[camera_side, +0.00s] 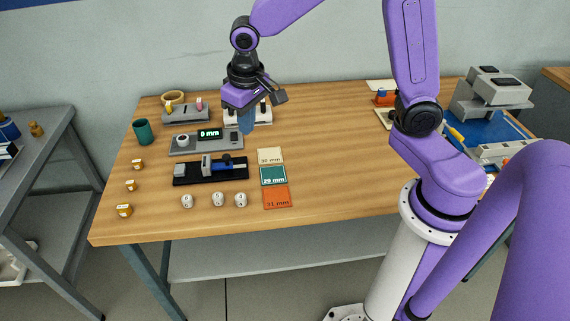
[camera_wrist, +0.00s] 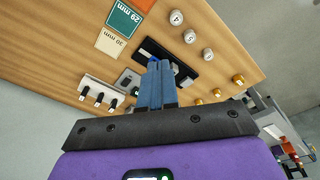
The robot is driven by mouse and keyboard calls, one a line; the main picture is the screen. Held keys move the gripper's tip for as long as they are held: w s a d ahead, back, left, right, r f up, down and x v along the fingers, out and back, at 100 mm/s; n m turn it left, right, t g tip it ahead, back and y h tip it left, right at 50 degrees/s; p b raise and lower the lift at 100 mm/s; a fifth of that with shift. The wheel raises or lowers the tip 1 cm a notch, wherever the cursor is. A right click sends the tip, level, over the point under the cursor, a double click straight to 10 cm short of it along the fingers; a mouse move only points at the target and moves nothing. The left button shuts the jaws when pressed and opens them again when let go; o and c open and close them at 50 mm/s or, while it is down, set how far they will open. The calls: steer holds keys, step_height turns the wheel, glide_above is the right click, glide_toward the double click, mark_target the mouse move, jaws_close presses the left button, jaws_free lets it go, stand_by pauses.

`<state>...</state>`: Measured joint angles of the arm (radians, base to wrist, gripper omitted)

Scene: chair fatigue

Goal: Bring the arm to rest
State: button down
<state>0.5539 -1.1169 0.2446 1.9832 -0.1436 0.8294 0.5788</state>
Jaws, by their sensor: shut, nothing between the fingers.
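My gripper (camera_side: 246,122) is shut and empty, pointing down above the back of the wooden table (camera_side: 330,180). In the side view its blue fingers hang by the right end of the grey gauge with a green "0 mm" display (camera_side: 210,134). I cannot tell whether they touch anything. In the wrist view the blue fingers (camera_wrist: 156,85) are together, with a black fixture (camera_wrist: 175,62) beyond them. The fingers hide part of the gauge there.
The black fixture (camera_side: 210,170) lies in front of the gauge. Three numbered white pieces (camera_side: 218,199) and cards marked 30, 29 and 31 mm (camera_side: 273,176) lie nearby. A teal cup (camera_side: 143,132) stands left. A grey machine (camera_side: 490,95) stands right. The table's middle right is clear.

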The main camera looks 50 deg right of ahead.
steer(key=s+d+n, duration=0.2)
steer(key=s+n, duration=0.4)
steer(key=s, duration=0.6)
steer(key=s+d+r+n+g, duration=0.1)
steer(key=s+n, duration=0.4)
steer(key=s, duration=0.8)
steer(key=shift+d+r+n+y, duration=0.2)
steer(key=shift+d+n+y, duration=0.2)
steer(key=shift+d, duration=0.2)
